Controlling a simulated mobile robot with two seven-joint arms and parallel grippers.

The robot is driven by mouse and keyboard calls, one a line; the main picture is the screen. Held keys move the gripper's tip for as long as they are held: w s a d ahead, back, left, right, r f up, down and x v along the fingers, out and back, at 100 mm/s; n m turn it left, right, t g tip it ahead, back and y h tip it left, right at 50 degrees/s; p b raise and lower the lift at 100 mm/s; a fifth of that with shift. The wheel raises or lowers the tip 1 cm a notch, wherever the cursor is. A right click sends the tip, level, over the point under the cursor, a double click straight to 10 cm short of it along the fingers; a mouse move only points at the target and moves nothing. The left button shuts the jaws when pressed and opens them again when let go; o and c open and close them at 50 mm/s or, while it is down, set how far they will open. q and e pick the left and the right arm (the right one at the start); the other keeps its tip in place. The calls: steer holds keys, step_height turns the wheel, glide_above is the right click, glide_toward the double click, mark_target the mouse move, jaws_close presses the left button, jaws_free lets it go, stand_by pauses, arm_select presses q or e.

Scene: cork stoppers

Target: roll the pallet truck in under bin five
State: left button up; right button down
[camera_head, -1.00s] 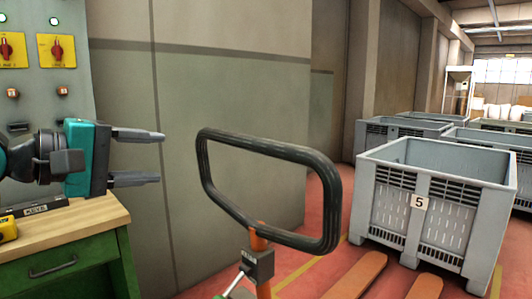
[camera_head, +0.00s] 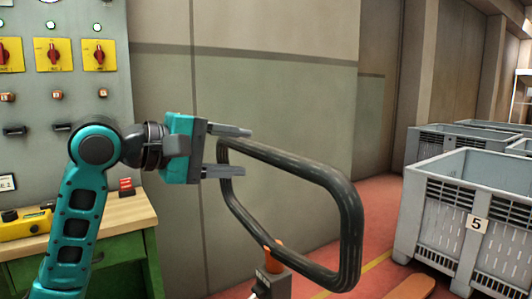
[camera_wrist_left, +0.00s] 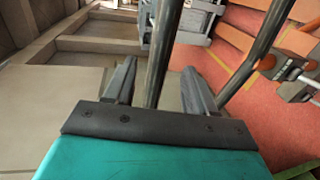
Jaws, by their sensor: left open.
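The pallet truck's black loop handle (camera_head: 345,200) stands upright in front of me, on an orange stem (camera_head: 273,254). An orange fork (camera_head: 408,287) shows at the lower right, in front of the grey bin five (camera_head: 440,215), which carries a "5" label. My left gripper (camera_head: 246,151) is open at the handle's upper left corner. In the left wrist view a handle bar (camera_wrist_left: 160,55) runs between the two fingers (camera_wrist_left: 158,88); I cannot tell whether they touch it. My right gripper is out of view.
A workbench (camera_head: 100,232) with a yellow tool and a red item stands at the left, below a switch panel (camera_head: 65,80). A grey-green wall (camera_head: 270,85) is behind the handle. More grey bins (camera_head: 445,142) stand behind bin five. Red floor shows between.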

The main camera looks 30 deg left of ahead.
mark_target(258, 153)
arm_select(q)
steer(key=x, duration=0.6)
steer(key=shift+w+d, duration=0.15)
steer(key=shift+w, duration=0.25)
jaws_close()
